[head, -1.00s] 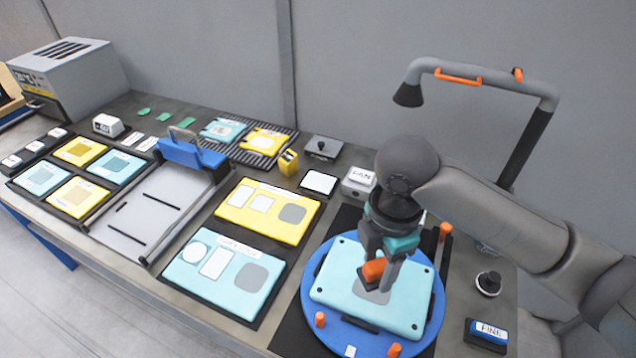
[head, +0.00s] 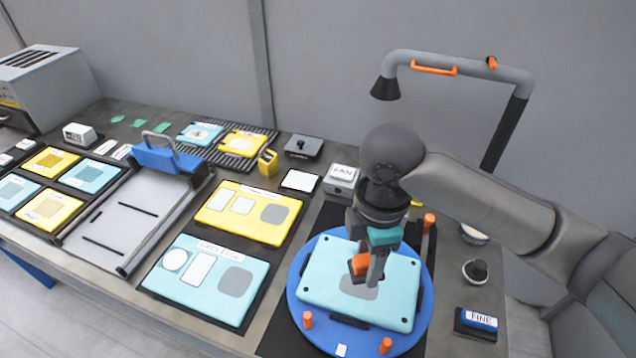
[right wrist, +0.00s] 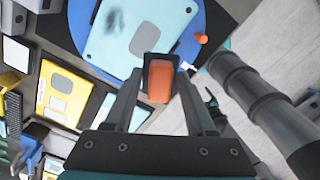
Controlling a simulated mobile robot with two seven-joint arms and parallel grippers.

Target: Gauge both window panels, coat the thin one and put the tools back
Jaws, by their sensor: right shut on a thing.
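My right gripper (head: 366,272) is shut on an orange block (head: 360,263), which also shows between the fingers in the right wrist view (right wrist: 159,80). The gripper is over a light-blue panel (head: 318,276) with a grey patch (head: 358,289) near its middle. I cannot tell whether the block touches it. The panel lies on a round blue turntable (head: 301,323) with orange pegs. A light-blue panel (head: 205,279) and a yellow panel (head: 248,213) lie to the left. A yellow hand-held tool (head: 267,162) stands behind them. My left gripper is not in view.
A blue block marked FINE (head: 479,321) and a black-knobbed piece (head: 475,271) stand right of the turntable. A box marked FAN (head: 342,178) and a grey lamp-like arm (head: 450,65) stand behind.

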